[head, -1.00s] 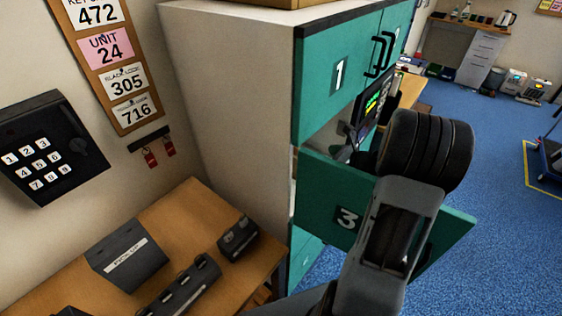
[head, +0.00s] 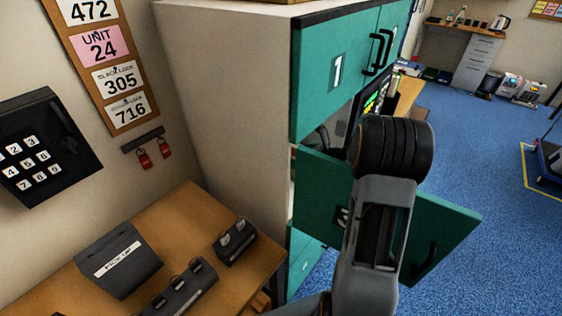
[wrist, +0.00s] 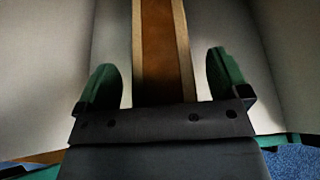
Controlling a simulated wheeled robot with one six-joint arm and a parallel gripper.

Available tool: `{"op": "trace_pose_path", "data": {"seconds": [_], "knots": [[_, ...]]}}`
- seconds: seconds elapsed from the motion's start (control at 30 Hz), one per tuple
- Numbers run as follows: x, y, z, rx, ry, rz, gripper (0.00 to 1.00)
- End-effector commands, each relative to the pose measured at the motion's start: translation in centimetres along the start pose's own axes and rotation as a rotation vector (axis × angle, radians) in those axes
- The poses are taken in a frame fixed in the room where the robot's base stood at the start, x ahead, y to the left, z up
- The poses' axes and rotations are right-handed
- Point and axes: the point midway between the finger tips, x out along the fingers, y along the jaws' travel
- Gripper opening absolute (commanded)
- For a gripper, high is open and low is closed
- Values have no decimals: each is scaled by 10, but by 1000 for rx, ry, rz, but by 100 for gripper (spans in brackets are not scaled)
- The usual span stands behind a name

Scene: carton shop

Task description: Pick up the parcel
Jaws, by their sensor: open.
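A brown, box-like thing with paler edges, apparently the parcel (wrist: 163,45), stands between pale walls in the wrist view. My gripper (wrist: 164,80) is open, with one green-padded finger on each side of it. Gaps show between the fingers and the brown sides, so the jaws do not grip it. In the head view my arm reaches to the opening behind the open green door 3 (head: 440,232). The gripper and the parcel are hidden there behind my arm and the door.
The teal locker cabinet (head: 225,110) has a closed door 1 (head: 325,85) above the opening. A wooden desk (head: 185,225) with a dark sloped box (head: 118,258) stands at left. A keypad (head: 38,150) hangs on the wall. Blue floor (head: 470,150) is open at right.

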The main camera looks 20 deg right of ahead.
Motion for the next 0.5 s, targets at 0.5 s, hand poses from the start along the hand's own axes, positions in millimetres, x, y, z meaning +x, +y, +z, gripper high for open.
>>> {"op": "trace_pose_path", "data": {"seconds": [0.5], "knots": [[0, 0, 0, 0, 0, 0, 58]]}}
